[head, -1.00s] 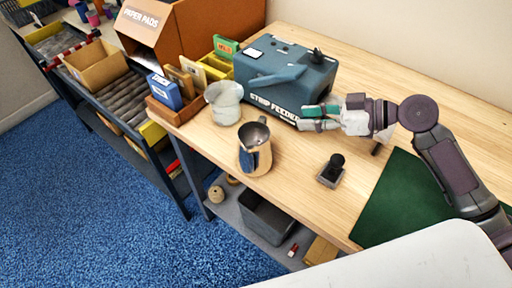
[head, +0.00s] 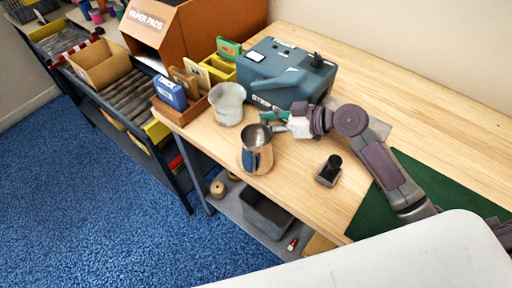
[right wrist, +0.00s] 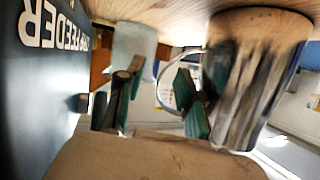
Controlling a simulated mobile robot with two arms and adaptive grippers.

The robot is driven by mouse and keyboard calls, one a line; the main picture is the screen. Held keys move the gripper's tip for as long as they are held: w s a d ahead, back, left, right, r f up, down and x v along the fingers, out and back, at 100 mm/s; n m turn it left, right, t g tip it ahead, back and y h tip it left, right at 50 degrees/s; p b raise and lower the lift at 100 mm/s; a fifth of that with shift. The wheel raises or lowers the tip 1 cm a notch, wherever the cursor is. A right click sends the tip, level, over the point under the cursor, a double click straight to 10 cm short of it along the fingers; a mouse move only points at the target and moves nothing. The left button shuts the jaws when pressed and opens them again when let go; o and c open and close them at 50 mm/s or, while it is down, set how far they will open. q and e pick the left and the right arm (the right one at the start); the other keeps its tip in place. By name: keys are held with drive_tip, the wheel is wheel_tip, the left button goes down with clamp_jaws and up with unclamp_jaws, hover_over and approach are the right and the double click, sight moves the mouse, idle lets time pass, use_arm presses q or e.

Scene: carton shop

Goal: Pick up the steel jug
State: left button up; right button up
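The steel jug (head: 257,155) stands upright on the wooden table near its front edge. In the right wrist view the jug (right wrist: 252,75) fills the right side, with its looped handle towards the gripper. My right gripper (head: 271,121) is just behind the jug in the head view, beside the strip feeder. My left gripper is not in view.
The strip feeder (head: 286,72) stands close behind my right gripper. A whitish beaker (head: 228,104) is left of the jug. A small black stamp-like item (head: 329,171) is to the right, near a green mat (head: 372,214). Boxes of pads stand at the left.

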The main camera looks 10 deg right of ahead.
clamp_jaws()
drive_tip(key=shift+r, duration=0.2)
idle(0.5)
drive_tip(key=shift+r+b, duration=0.35)
drive_tip(key=shift+r, duration=1.3)
drive_tip(key=s+d+r+b, duration=0.2)
drive_tip(key=s+d+r, duration=0.5)
drive_tip(key=s, duration=0.1)
drive_tip(key=shift+s+d+r+b, duration=0.2)
drive_tip(key=shift+s+d+b, duration=0.15)
drive_tip(key=shift+s, duration=0.05)
idle(0.4)
